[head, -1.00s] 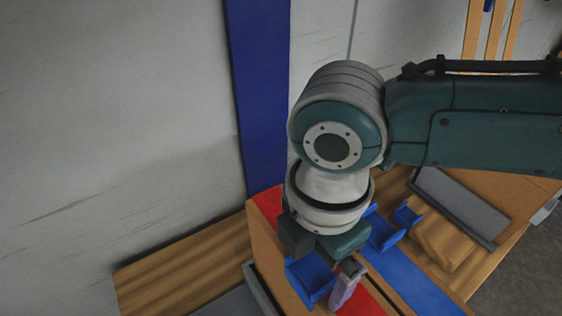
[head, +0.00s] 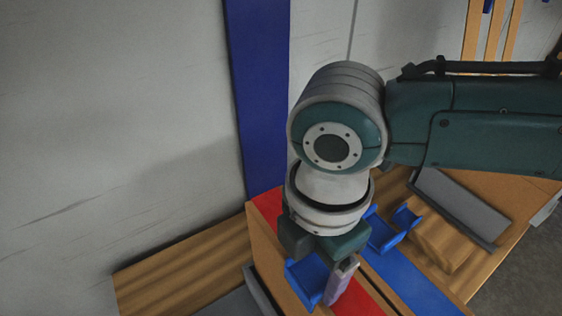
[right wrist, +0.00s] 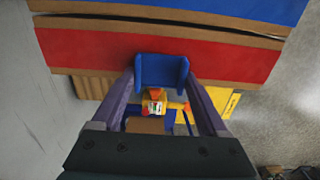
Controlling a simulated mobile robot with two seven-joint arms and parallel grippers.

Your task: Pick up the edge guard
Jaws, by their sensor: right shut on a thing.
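The edge guard appears to be the blue U-shaped piece (head: 303,281) over the red strip of the wooden stand in the head view. In the right wrist view the blue piece (right wrist: 161,71) sits between the two fingertips. My right gripper (head: 328,286) points down and is shut on this blue piece, with one grey-purple finger along its right side in the head view. The other finger is hidden there. Both fingers show in the right wrist view (right wrist: 161,88). I cannot tell whether the piece touches the stand. My left gripper is not in view.
More blue brackets (head: 383,231) stand just right of the gripper. A blue strip (head: 413,285) runs beside the red strip (head: 358,300). A grey plate (head: 462,205) lies further right. A blue post (head: 262,95) and a pale wall (head: 110,120) are behind.

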